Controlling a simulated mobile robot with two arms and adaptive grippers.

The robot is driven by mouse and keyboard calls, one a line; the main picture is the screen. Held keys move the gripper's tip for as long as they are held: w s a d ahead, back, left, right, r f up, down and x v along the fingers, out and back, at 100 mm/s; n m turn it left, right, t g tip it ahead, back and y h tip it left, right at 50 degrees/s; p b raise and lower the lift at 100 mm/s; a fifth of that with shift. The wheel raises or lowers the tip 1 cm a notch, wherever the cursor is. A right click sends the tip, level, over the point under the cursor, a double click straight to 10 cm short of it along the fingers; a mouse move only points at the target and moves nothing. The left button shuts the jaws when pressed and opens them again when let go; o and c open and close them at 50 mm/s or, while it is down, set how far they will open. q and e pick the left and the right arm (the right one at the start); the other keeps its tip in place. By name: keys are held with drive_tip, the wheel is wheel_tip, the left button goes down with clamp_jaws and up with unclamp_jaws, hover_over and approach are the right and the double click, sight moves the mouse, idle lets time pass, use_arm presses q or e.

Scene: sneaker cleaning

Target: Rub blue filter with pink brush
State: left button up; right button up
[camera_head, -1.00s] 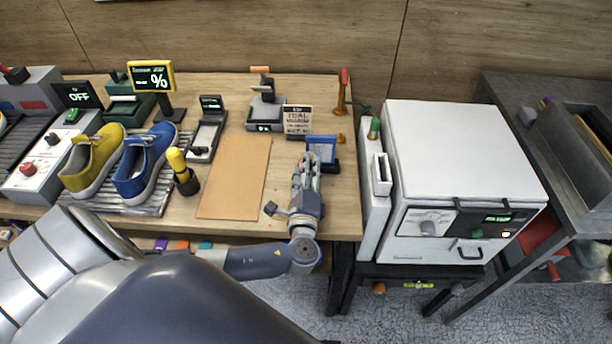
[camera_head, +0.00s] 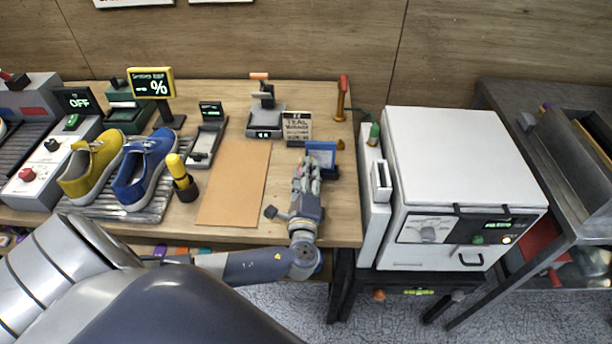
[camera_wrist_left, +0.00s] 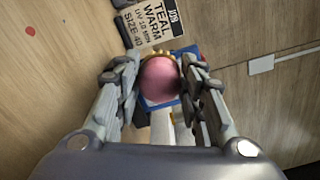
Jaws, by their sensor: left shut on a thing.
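The blue filter (camera_head: 321,154) stands upright as a blue-framed panel near the right end of the wooden table. My left gripper (camera_head: 308,168) is just in front of it in the head view. In the left wrist view my left gripper (camera_wrist_left: 160,90) is shut on the pink brush (camera_wrist_left: 159,80), whose rounded pink end shows between the fingers. The blue filter also shows right behind the brush (camera_wrist_left: 188,52), partly hidden by it. I cannot tell whether brush and filter touch. My right gripper is not in view.
A job sign (camera_head: 297,128) reading "TEAL WARM" stands left of the filter. A tan mat (camera_head: 235,185) lies bare on the table (camera_head: 340,225). A yellow shoe (camera_head: 92,165) and a blue shoe (camera_head: 143,170) stand on a rack at left. A white oven (camera_head: 455,150) stands right of the table.

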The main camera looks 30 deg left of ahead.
use_arm(q)
drive_tip(key=shift+w+a, duration=0.35)
drive_tip(key=shift+w, duration=0.2)
drive_tip(key=shift+w+d+b, duration=0.35)
drive_tip(key=shift+w+d, duration=0.15)
drive_tip(key=shift+d, duration=0.4)
drive_tip(key=shift+w+d+b, duration=0.35)
drive_tip(key=shift+w+d, duration=0.15)
drive_tip(key=shift+d, duration=0.4)
drive_tip(key=shift+s+a+r+p, duration=0.1)
drive_tip(key=shift+s+a, duration=0.2)
drive_tip(key=shift+a, duration=0.3)
drive_tip(key=shift+s+a+f+p, duration=0.1)
drive_tip(key=shift+s+a, duration=0.25)
drive_tip(key=shift+a, duration=0.3)
drive_tip(key=shift+s+a+r+p, duration=0.1)
drive_tip(key=shift+s+a, duration=0.2)
drive_tip(key=shift+a, duration=0.3)
drive_tip(key=shift+s, duration=0.1)
drive_tip(key=v, duration=0.4)
drive_tip(key=shift+d+p, duration=0.1)
drive_tip(key=shift+p, duration=0.3)
drive_tip(key=shift+v, duration=0.85)
